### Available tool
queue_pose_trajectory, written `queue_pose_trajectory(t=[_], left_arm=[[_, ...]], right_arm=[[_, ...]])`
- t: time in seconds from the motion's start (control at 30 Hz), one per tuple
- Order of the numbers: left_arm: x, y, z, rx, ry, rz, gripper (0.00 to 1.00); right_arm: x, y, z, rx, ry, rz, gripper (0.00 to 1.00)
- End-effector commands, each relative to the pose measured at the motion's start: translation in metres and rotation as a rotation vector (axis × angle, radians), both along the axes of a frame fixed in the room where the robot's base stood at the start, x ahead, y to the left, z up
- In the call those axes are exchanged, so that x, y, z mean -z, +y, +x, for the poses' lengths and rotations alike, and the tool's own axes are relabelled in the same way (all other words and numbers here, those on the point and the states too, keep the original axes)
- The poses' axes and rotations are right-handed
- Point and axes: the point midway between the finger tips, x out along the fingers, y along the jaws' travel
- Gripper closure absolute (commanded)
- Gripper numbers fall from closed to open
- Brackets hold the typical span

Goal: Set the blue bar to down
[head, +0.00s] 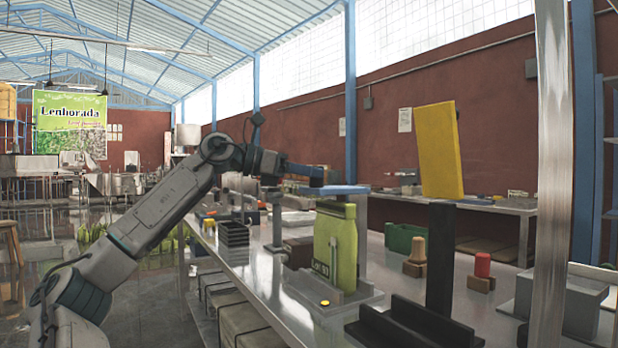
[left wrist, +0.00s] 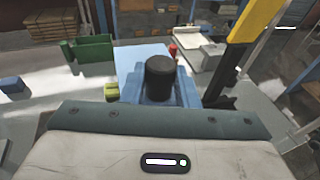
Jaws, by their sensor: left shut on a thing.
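A black round knob (left wrist: 160,75) stands in front of the gripper in the left wrist view. My right gripper does not show.
A yellow panel on a black post (head: 441,150) stands right of the bar. A green bin (head: 403,238), a wooden stamp (head: 416,258) and a red-topped piece (head: 482,266) stand on the metal table. Black trays (head: 232,234) sit to the left. A metal post (head: 551,170) rises at right.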

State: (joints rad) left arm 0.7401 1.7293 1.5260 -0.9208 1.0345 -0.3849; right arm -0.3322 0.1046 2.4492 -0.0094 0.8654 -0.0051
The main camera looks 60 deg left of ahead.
Motion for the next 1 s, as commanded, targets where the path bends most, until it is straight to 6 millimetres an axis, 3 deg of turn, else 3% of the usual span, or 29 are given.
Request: queue_pose_trajectory(t=[0.87,0.9,1.0], left_arm=[[0.0063,-0.0012,-0.001,0.004,-0.026,-0.001,1.0],[0.0064,-0.0013,-0.0009,0.005,-0.026,-0.001,0.69],[0.0062,-0.0011,-0.0011,0.004,-0.027,-0.001,0.51]], right_arm=[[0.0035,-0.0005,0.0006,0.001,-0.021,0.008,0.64],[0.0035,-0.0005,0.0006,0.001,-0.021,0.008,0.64],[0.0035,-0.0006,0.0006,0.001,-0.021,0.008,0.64]])
